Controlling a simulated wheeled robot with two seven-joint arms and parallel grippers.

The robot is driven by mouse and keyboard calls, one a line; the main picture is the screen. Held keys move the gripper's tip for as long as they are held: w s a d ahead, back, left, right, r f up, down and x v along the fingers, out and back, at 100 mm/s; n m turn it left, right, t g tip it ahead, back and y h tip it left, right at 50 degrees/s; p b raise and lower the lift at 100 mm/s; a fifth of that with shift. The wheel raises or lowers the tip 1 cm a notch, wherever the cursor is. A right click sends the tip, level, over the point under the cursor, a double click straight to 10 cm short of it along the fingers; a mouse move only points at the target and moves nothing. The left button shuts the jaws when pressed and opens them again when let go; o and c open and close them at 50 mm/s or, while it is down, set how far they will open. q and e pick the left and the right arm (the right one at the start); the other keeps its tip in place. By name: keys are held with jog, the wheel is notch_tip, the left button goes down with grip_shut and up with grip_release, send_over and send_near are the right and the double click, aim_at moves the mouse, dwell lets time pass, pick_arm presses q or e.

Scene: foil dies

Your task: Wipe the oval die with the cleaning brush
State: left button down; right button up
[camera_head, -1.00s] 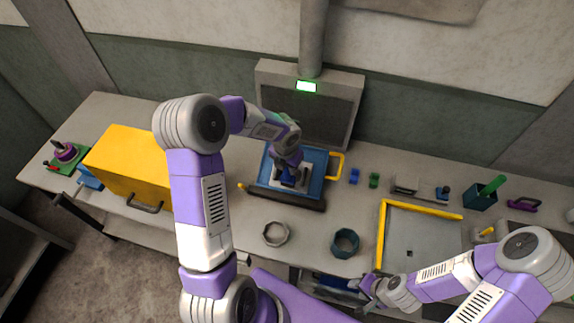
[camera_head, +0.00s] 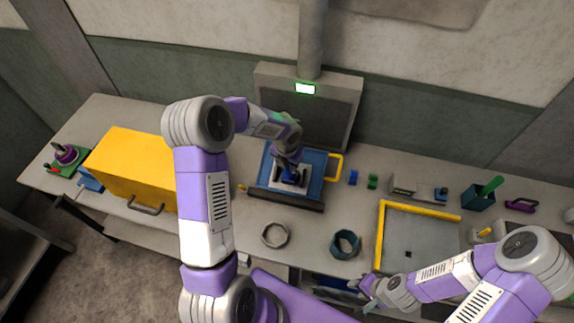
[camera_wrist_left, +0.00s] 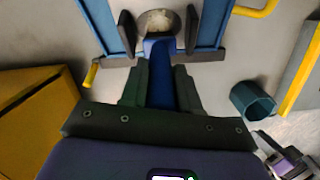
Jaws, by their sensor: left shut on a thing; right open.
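My left gripper (camera_head: 290,168) reaches down over the blue tray (camera_head: 262,178) in front of the grey hood. In the left wrist view, the left gripper (camera_wrist_left: 161,75) is shut on a blue handle, which I take for the cleaning brush (camera_wrist_left: 162,75). The handle's far end meets the near edge of a pale, mottled oval face, likely the oval die (camera_wrist_left: 157,21). Dark upright pads stand on both sides of it. Whether bristles touch it is hidden. My right gripper (camera_head: 370,290) is open and empty near the counter's front edge.
A yellow box (camera_head: 130,165) stands left of the tray. A yellow-edged grey plate (camera_head: 425,235) lies right.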

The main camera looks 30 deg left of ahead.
pick_arm(q)
jog(key=w+a+r+p, duration=0.1)
jog(key=w+r+p, duration=0.1)
jog(key=w, duration=0.3)
jog(key=shift+a+r+p, duration=0.15)
jog(key=shift+r+p, duration=0.2)
jog(key=shift+p, duration=0.15)
pick_arm(e)
jog(key=shift+r, duration=1.8)
pick_arm(q)
jog(key=shift+s+d+f+b, duration=0.25)
jog(key=shift+s+f+b, duration=0.35)
jog(key=shift+s, duration=0.45)
jog(key=shift+s+d+f+b, duration=0.25)
jog(key=shift+s+f+b, duration=0.3)
jog(key=shift+s, duration=0.5)
jog(key=shift+s+d+f+b, duration=0.25)
jog(key=shift+s+f+b, duration=0.35)
jog(key=shift+s, duration=0.45)
pick_arm(e)
jog(key=shift+f, duration=1.65)
pick_arm(q)
jog(key=shift+r, duration=0.1)
